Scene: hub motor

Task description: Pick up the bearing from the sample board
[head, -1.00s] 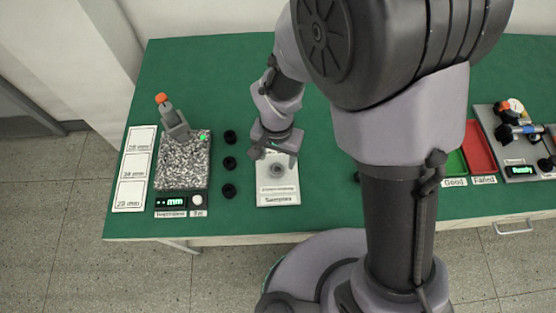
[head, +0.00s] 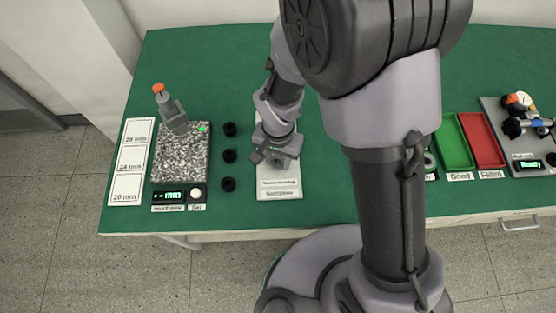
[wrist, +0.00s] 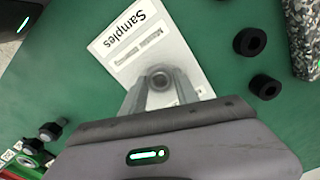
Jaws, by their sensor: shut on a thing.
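The white sample board (head: 279,190), labelled Samples, lies on the green table; it also shows in the wrist view (wrist: 108,47). The bearing (wrist: 160,78), a small grey ring, sits between my fingertips in the wrist view, over the board. My gripper (wrist: 159,88) is shut on the bearing. In the head view my gripper (head: 277,162) points down at the board and hides the bearing. I cannot tell whether the bearing still touches the board.
Several black rings (head: 229,156) stand left of the board, beside a speckled granite measuring stand (head: 180,155). Green (head: 453,143) and red (head: 482,140) trays lie to the right, behind my arm. The table behind the board is clear.

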